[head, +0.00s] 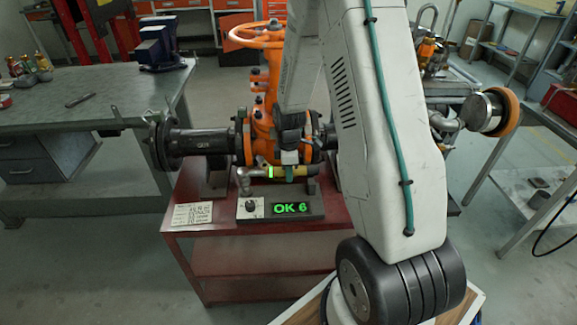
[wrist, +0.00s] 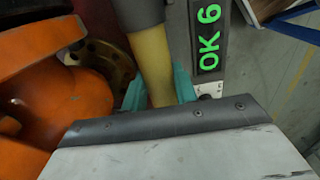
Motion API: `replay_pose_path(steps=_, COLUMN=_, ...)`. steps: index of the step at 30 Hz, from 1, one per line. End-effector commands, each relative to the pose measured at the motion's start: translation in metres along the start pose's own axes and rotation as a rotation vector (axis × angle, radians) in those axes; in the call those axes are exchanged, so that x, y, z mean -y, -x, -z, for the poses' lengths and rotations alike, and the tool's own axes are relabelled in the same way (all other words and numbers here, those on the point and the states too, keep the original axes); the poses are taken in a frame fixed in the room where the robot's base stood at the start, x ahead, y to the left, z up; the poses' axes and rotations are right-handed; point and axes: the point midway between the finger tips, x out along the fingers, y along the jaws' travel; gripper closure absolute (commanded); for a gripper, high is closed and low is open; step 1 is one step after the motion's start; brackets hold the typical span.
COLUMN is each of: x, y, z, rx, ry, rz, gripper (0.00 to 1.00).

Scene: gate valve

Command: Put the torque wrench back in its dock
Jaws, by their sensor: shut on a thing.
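The torque wrench (head: 258,173) lies roughly level in the head view, with a grey head end at left, a lit green ring and a yellow grip. My gripper (head: 290,172) comes down over the yellow grip from above. In the wrist view the yellow grip (wrist: 152,55) passes between the teal fingers of my gripper (wrist: 160,88), which are shut on it. The dock (head: 285,213) is a dark box with a knob and a green "OK 6" display, just below and in front of the wrench. I cannot tell whether the wrench touches its supports.
The orange gate valve (head: 262,125) and its dark pipe (head: 205,141) stand close behind the wrench. A label plate (head: 192,214) lies on the red stand (head: 205,242) at left. A grey workbench (head: 95,115) stands further left. My arm hides much of the right side.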

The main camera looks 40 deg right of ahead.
Motion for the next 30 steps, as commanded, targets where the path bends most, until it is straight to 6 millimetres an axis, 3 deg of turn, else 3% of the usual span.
replay_pose_path(steps=15, x=0.000, y=-0.030, z=0.000, rx=0.000, ry=0.000, rz=-0.001, gripper=1.00)
replay_pose_path(steps=29, x=0.000, y=-0.033, z=0.000, rx=-0.001, ry=0.000, rz=-0.002, gripper=1.00)
replay_pose_path(steps=30, x=0.000, y=-0.033, z=0.000, rx=-0.001, ry=0.000, rz=-0.002, gripper=0.66)
